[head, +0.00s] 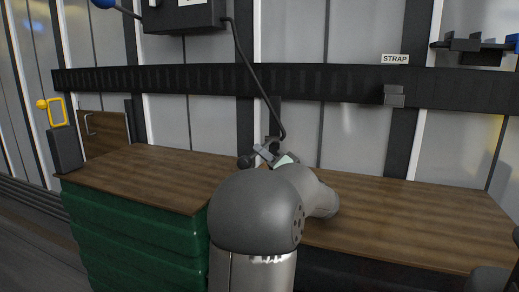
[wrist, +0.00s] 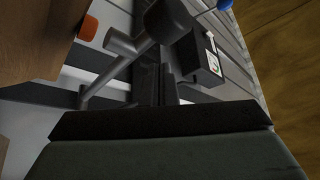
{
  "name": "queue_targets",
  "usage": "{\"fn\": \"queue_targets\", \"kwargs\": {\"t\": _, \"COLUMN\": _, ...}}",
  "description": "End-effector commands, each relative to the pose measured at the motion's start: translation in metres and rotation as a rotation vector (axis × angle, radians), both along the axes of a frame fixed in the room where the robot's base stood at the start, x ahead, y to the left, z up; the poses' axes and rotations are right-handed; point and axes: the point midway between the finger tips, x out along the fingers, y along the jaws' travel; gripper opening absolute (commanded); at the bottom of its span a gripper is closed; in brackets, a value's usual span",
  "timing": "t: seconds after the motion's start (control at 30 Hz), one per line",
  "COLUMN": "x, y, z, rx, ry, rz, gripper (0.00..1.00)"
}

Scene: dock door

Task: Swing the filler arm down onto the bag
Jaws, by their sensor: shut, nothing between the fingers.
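The filler arm looks to be the dark bent rod (head: 255,82) hanging from the dark wall box (head: 184,14) in the head view. Its lower end comes down behind my gripper (head: 264,154). A grey bar with a rounded grip (wrist: 120,43) crosses the upper left of the wrist view, likely part of the same fixture. My gripper is shut and empty, near the rod's lower end; I cannot tell whether they touch. My arm hides much of that spot. In the wrist view dark gripper parts fill the bottom. I cannot make out the bag for certain.
A wooden worktop (head: 400,210) runs along the wall, mostly clear, above a green ribbed container (head: 135,235). An orange cap (wrist: 88,28) shows in the wrist view. A STRAP sign (head: 395,59), a rail bracket (head: 393,96) and a yellow frame (head: 56,111) are on the wall side.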

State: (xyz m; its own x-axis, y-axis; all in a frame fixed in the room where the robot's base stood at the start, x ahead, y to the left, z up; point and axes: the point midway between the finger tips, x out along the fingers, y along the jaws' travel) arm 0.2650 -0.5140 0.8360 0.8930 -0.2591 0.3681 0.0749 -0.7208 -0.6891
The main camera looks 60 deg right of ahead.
Motion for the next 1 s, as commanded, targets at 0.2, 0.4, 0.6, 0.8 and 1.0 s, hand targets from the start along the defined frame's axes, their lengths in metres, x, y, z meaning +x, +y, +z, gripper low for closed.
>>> {"fn": "queue_targets", "kwargs": {"t": 0.2, "x": -0.045, "y": 0.012, "z": 0.003, "rx": 0.001, "ry": 0.000, "rz": -0.004, "gripper": 0.00}}
{"fn": "queue_targets", "kwargs": {"t": 0.4, "x": -0.086, "y": 0.024, "z": 0.003, "rx": 0.001, "ry": 0.000, "rz": -0.004, "gripper": 0.00}}
{"fn": "queue_targets", "kwargs": {"t": 0.6, "x": -0.110, "y": 0.031, "z": 0.001, "rx": 0.001, "ry": 0.000, "rz": -0.001, "gripper": 0.00}}
{"fn": "queue_targets", "kwargs": {"t": 0.8, "x": -0.116, "y": 0.034, "z": 0.001, "rx": 0.000, "ry": 0.001, "rz": 0.001, "gripper": 0.00}}
{"fn": "queue_targets", "kwargs": {"t": 1.0, "x": -0.116, "y": 0.034, "z": 0.000, "rx": 0.000, "ry": 0.000, "rz": 0.000, "gripper": 0.00}}
